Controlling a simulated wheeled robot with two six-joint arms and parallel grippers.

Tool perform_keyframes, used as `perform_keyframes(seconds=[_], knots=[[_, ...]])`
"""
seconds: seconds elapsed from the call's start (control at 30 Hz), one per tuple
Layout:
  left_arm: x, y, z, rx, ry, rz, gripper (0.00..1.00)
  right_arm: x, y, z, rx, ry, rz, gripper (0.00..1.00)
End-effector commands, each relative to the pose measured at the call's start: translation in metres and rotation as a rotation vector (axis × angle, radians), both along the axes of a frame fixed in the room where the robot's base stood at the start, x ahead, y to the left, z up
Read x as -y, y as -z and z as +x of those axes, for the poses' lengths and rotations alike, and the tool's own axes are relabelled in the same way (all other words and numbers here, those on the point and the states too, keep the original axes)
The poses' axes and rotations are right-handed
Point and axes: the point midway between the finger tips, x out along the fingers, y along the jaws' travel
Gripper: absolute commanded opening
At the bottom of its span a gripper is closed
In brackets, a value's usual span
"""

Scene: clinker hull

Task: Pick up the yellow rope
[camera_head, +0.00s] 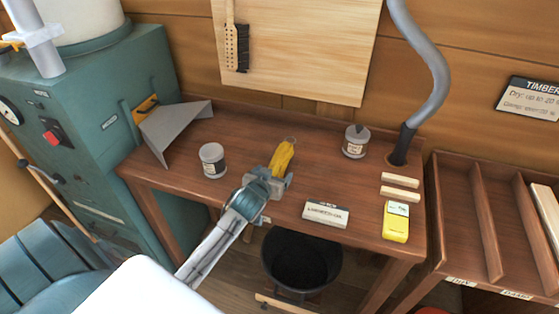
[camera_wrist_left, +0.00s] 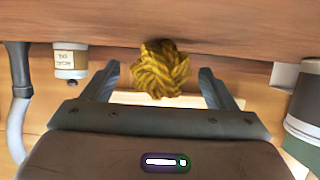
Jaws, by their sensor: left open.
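The yellow rope (camera_head: 283,157) is a bundled hank lying on the brown wooden bench, with a thin loop at its far end. My left gripper (camera_head: 277,178) is at the near end of the rope, reaching in from the front of the bench. In the left wrist view the rope (camera_wrist_left: 160,70) shows end-on, between and just beyond the two open fingers (camera_wrist_left: 158,88). There is a gap on each side, and the fingers do not appear to touch it. My gripper hides the rope's near end in the head view. My right gripper is not in view.
On the bench (camera_head: 335,178) stand a grey tin (camera_head: 212,160) to the left and another tin (camera_head: 356,142) behind right. A label block (camera_head: 326,214), yellow meter (camera_head: 396,222) and grey hose (camera_head: 430,80) are to the right. A black bucket (camera_head: 300,262) is below the front edge.

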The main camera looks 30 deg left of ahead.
Motion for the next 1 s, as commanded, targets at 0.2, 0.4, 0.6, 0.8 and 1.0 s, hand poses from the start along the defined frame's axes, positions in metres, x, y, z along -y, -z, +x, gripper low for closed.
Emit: perform_keyframes(seconds=[0.2,0.4,0.6,0.8,1.0], knots=[[-0.0019,0.0041,0.0082,-0.001,0.001,0.000,0.80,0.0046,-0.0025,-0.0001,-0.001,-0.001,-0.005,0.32],[-0.0019,0.0041,0.0078,-0.001,0.001,0.000,0.68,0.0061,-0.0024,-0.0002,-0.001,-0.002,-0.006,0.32],[-0.0019,0.0041,0.0077,-0.001,0.001,-0.001,0.29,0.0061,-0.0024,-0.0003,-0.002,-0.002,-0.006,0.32],[-0.0018,0.0035,0.0079,0.001,0.001,0.001,0.25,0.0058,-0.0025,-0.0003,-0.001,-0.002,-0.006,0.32],[-0.0019,-0.0021,0.0084,0.003,0.001,0.000,0.25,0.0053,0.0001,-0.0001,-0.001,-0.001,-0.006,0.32]])
